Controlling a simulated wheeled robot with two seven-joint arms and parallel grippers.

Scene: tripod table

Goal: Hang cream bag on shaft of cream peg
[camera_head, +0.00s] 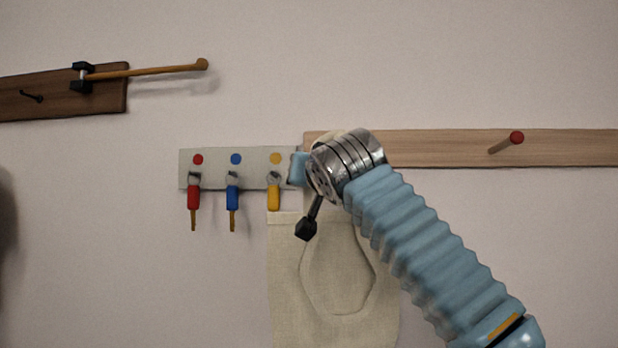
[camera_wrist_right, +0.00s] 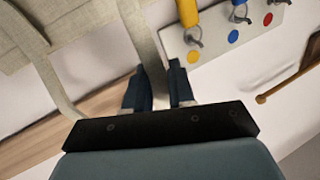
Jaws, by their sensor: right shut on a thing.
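The cream bag (camera_head: 290,290) hangs below my right gripper, in front of the wall, with a loop of strap lying over its front. My right gripper (camera_head: 299,169) is shut on a strap of the bag. In the right wrist view, one strap (camera_wrist_right: 146,40) runs down between the fingers (camera_wrist_right: 160,92), and another strap (camera_wrist_right: 50,80) curves at left from the bag body (camera_wrist_right: 75,20). A cream patch (camera_head: 328,136) shows above my wrist; I cannot tell whether it is strap or peg. I cannot make out the cream peg. My left gripper is not in view.
A pale key board (camera_head: 215,156) with red, blue and yellow keys (camera_head: 273,197) is just left of my gripper. A wooden rail (camera_head: 430,148) carries a red-tipped peg (camera_head: 516,138) at right. A dark board (camera_head: 60,98) with a long projecting rod (camera_head: 150,71) is at upper left.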

